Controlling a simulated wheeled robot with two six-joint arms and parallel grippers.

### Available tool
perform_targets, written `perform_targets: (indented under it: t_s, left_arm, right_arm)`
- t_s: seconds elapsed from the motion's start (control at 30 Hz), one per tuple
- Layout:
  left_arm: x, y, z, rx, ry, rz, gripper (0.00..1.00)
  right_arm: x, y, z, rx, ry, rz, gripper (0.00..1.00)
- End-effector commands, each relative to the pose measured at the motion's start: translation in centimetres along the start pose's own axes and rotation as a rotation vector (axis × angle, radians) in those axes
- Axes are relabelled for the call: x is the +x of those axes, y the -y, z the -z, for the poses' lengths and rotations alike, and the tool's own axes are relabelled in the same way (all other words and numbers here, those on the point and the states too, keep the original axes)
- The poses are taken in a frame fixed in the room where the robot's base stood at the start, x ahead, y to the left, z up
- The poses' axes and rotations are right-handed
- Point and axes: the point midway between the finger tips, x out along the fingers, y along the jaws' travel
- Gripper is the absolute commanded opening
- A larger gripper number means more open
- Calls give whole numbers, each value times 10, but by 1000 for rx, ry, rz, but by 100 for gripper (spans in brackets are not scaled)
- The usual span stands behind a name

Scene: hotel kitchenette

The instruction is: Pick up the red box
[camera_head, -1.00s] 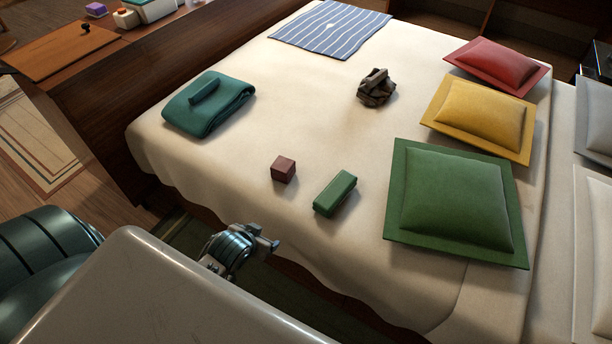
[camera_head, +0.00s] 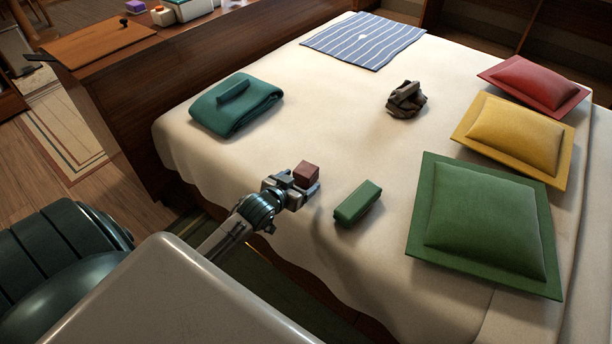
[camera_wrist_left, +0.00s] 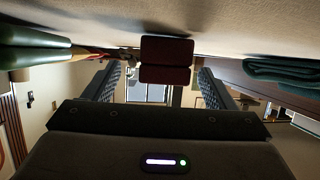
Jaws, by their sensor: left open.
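The red box (camera_head: 307,173) is a small dark red block on the cream bed cover near the bed's front edge. My left gripper (camera_head: 304,185) reaches over the bed edge and is open. Its fingers are at the near side of the box, low over the cover. In the left wrist view the red box (camera_wrist_left: 166,60) lies ahead, between the two open fingers (camera_wrist_left: 158,85). I cannot tell whether a finger touches it. My right gripper is not in view.
A green block (camera_head: 358,203) lies just right of the gripper. A folded teal cloth (camera_head: 236,105) lies to the left.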

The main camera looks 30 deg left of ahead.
Motion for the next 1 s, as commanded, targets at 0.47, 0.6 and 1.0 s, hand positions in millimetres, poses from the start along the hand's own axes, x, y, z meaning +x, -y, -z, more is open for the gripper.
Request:
perform_targets:
  t_s: [0.47,0.6,1.0]
  left_arm:
    - [53,6,-3,-1,1,0,78]
    - [54,6,-3,0,1,0,78]
    - [54,6,-3,0,0,0,28]
  right_arm:
    - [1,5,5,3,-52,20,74]
    - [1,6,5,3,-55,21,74]
    - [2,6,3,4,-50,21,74]
